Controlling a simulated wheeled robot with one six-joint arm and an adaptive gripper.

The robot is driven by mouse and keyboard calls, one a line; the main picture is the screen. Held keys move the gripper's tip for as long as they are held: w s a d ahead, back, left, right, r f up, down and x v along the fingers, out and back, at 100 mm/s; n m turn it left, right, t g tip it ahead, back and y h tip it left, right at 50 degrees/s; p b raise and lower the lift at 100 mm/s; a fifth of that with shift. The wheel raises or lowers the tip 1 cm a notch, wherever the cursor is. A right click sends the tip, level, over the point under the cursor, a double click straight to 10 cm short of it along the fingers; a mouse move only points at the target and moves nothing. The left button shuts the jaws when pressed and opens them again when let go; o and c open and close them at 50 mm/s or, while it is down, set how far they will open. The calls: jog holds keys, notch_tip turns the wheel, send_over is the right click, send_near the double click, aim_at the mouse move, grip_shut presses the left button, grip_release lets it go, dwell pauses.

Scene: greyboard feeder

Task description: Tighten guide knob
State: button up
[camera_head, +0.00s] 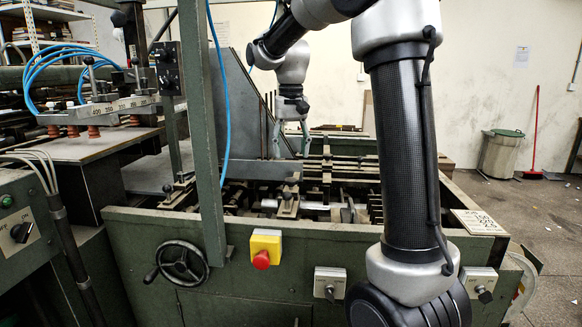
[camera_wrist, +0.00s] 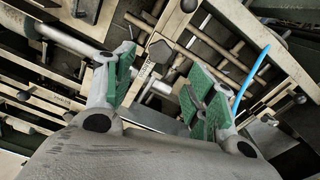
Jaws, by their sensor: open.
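My gripper (camera_head: 291,140) points down over the inside of the green machine (camera_head: 290,235) in the head view. In the wrist view my gripper (camera_wrist: 160,78) has its two green-padded fingers spread apart, with no object held between them. A dark, many-sided knob (camera_wrist: 160,50) sits on a pale metal bar, seen between and beyond the fingertips. It looks apart from both pads, though its exact distance is hard to judge. Which of several dark knobs is the guide knob, I cannot tell. In the head view the knob beneath the gripper is not clearly visible.
Metal bars and rods crowd the machine bed around the fingers. A blue hose (camera_wrist: 250,80) passes close to the right finger. A green upright post (camera_head: 204,130) and a slanted grey plate (camera_head: 238,100) stand left of the gripper. A red emergency button (camera_head: 261,260) is on the front panel.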

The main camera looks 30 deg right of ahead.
notch_tip(320, 180, up, 4)
jog(key=shift+r, duration=0.1)
dwell(0.5)
jog(key=shift+n, duration=0.9)
jog(key=f, duration=0.1)
jog(key=s+f, duration=0.1)
jog(key=f, duration=0.2)
jog(key=shift+s+f, duration=0.1)
jog(key=shift+s, duration=0.25)
jog(key=s+f+n+t, duration=0.1)
jog(key=s+t, duration=0.1)
jog(key=s, duration=1)
jog(key=s+f+n+t, duration=0.1)
jog(key=s+f+t, duration=0.1)
jog(key=s, duration=1.1)
jog(key=shift+s+d, duration=0.15)
jog(key=shift+d, duration=0.05)
